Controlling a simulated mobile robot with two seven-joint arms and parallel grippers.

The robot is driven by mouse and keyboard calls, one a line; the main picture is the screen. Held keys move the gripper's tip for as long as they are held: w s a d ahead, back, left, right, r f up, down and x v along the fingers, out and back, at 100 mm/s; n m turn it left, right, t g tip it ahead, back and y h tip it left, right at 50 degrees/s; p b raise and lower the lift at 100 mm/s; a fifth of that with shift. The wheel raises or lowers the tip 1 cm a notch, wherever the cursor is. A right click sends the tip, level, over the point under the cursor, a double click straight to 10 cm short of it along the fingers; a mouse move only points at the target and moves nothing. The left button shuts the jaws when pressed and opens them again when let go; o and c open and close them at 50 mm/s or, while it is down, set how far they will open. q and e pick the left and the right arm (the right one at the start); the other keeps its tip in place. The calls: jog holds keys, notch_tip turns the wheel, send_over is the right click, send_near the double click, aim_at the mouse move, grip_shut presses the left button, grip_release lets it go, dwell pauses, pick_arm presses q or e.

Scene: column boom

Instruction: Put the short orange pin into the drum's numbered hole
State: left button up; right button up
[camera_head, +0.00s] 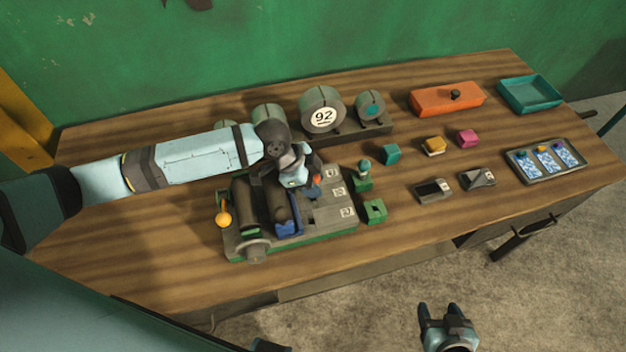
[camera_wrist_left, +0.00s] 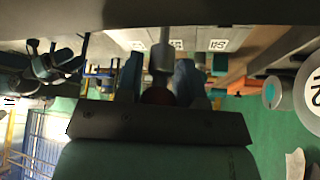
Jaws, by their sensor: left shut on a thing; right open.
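My left gripper (camera_head: 303,178) is over the grey and green fixture (camera_head: 325,215) on the bench. In the left wrist view its two fingers (camera_wrist_left: 159,82) are shut on a dark reddish rounded piece (camera_wrist_left: 158,96), with a grey shaft (camera_wrist_left: 163,55) beyond it. A small orange spot (camera_head: 317,179) shows beside the fingertips; I cannot tell whether it is the short orange pin. The fixture has a blue part (camera_head: 288,215) and white number labels on its right plates. A round drum marked 92 (camera_head: 323,115) stands behind. No hole is clearly visible. My right gripper (camera_head: 447,328) is open and empty, off the bench front.
Small teal (camera_head: 391,154), yellow (camera_head: 433,146) and pink (camera_head: 468,138) blocks lie right of the fixture. An orange box (camera_head: 447,98), a teal tray (camera_head: 529,95) and a grey tray (camera_head: 520,176) are further right. An orange ball knob (camera_head: 223,219) sticks out left of the fixture.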

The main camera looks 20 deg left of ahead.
dwell(0.4)
pick_arm(q)
jog(key=shift+p, duration=0.3)
jog(key=shift+f, duration=0.3)
dwell(0.3)
jog(key=shift+f, duration=0.1)
jog(key=shift+f, duration=0.35)
jog(key=shift+b, duration=0.3)
jog(key=shift+f, duration=0.4)
jog(key=shift+f, duration=0.5)
